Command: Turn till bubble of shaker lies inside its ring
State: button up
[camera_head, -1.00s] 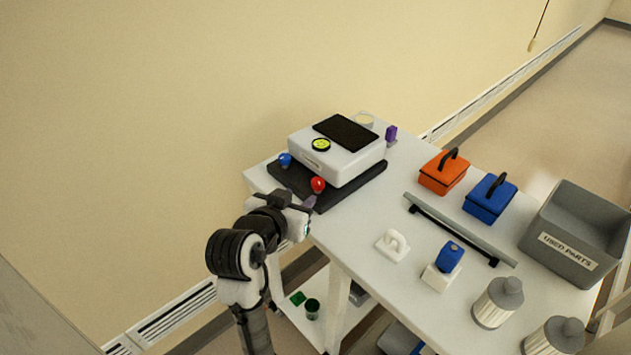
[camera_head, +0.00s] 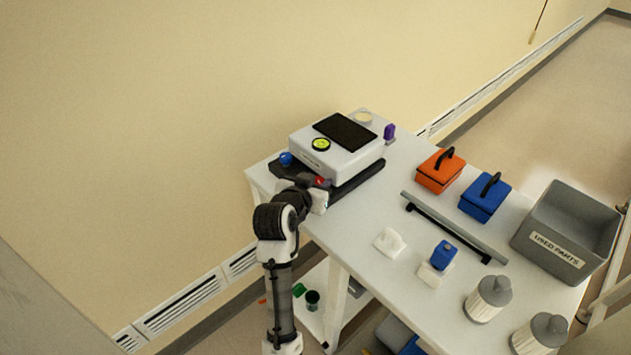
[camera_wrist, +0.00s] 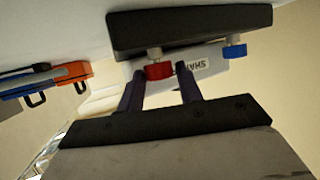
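The shaker is a white box (camera_head: 322,164) with a black top pad (camera_head: 345,131) on a dark base plate (camera_head: 357,181). Its round yellow-green bubble level (camera_head: 321,144) has a black rim; the bubble's exact place in the ring is too small to tell. A blue knob (camera_head: 286,159) and a red knob (camera_head: 320,181) sit at the base's near side. In the wrist view, the red knob (camera_wrist: 159,71) is between the fingertips of my gripper (camera_wrist: 160,74), with slim gaps at both sides. The blue knob (camera_wrist: 235,51) is to the right, clear of the fingers.
The shaker stands on a white table (camera_head: 350,225) near the wall. A purple item (camera_head: 389,132) and a round dish (camera_head: 362,117) are behind it. Orange (camera_head: 440,170) and blue (camera_head: 485,198) cases, a bar (camera_head: 455,228) and a grey bin (camera_head: 568,230) are further right.

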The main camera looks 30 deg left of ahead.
jog(key=c, duration=0.6)
jog(key=shift+d+n+y, duration=0.1)
jog(key=shift+n+y, duration=0.3)
jog(key=shift+y, duration=0.1)
jog(key=shift+w+d+n+g+y, duration=0.1)
jog(key=shift+d+n+g+y, duration=0.05)
jog(key=shift+n+y, duration=0.35)
jog(key=shift+d+n+g+y, duration=0.1)
jog(key=shift+n+g+y, duration=0.05)
jog(key=shift+n+y, duration=0.3)
jog(key=n+g+y, duration=0.1)
jog(key=y, duration=0.1)
jog(key=n+g+y, duration=0.1)
jog(key=n+y, duration=0.1)
jog(key=shift+w+d+r+n, duration=0.1)
jog(key=shift+w+d+n, duration=0.1)
jog(key=shift+n, duration=0.05)
jog(key=n+g+y, duration=0.3)
jog(key=n, duration=0.1)
jog(key=shift+w+d, duration=0.1)
jog(key=shift+w, duration=0.05)
jog(key=shift+n+g+y, duration=0.55)
jog(key=shift+n+g, duration=0.45)
jog(key=shift+g, duration=0.5)
